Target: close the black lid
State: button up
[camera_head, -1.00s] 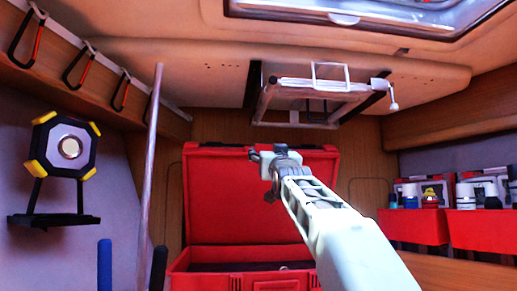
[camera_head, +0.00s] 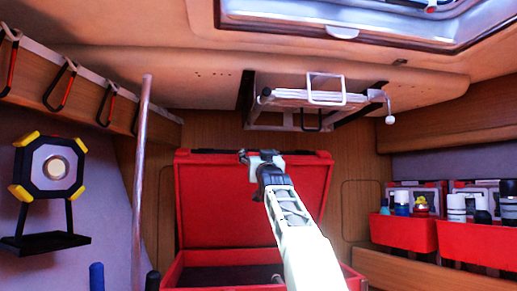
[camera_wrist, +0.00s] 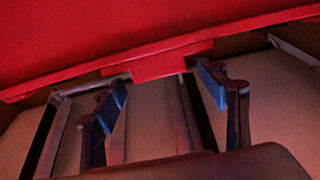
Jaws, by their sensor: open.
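A red box (camera_head: 176,273) stands open at the back, with its lid (camera_head: 215,205) raised upright against the wood wall. The lid looks red on the side facing me, with dark bits along its top edge; no black lid shows clearly. My gripper (camera_head: 262,157) is in front of the lid near the middle of its top edge. In the wrist view my gripper (camera_wrist: 164,90) is open, its blue-padded fingers apart with nothing between them. The lid (camera_wrist: 110,35) fills the top of that view, and a red tab (camera_wrist: 160,65) on its edge lies close to the fingertips. Contact cannot be told.
A folded metal frame (camera_head: 310,98) hangs above the lid. A pole (camera_head: 141,180) and a yellow-cornered lamp (camera_head: 48,168) stand at left. Red bins (camera_head: 402,232) with bottles line the right wall. Hooks (camera_head: 60,85) hang at upper left. My arm hides part of the box.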

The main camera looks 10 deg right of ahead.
jog(key=shift+w, duration=0.15)
jog(key=shift+c, duration=0.4)
jog(key=c, duration=1.6)
jog(key=shift+f, duration=0.1)
